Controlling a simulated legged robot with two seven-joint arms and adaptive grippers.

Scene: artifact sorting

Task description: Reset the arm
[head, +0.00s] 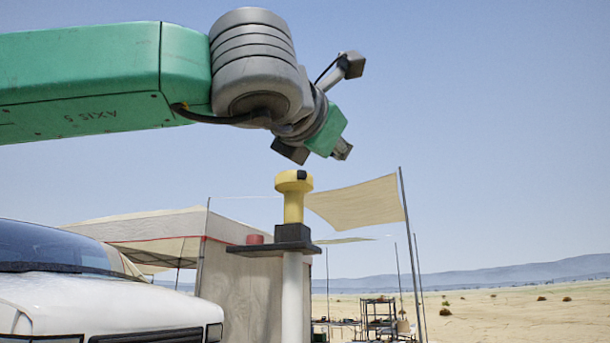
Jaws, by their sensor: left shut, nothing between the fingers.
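A large green and grey arm, marked AXIS 5, reaches in from the left across the top of the head view. My left gripper (341,149) is at its far end, small and dark, angled down to the right, shut with nothing held. Below it stands a yellow knob-topped piece (294,202), upright, with a small black part on its head. It sits on a dark block (293,233) on a black plate (262,250). In the picture, a gap of sky separates the gripper from the yellow piece. My right gripper does not show.
A white post (292,300) is under the plate, and a small red object (254,239) lies on it. A white vehicle (95,305) fills the lower left. Canopies (360,203) and a shelf with tables (378,318) stand behind. Open sand (520,312) lies right.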

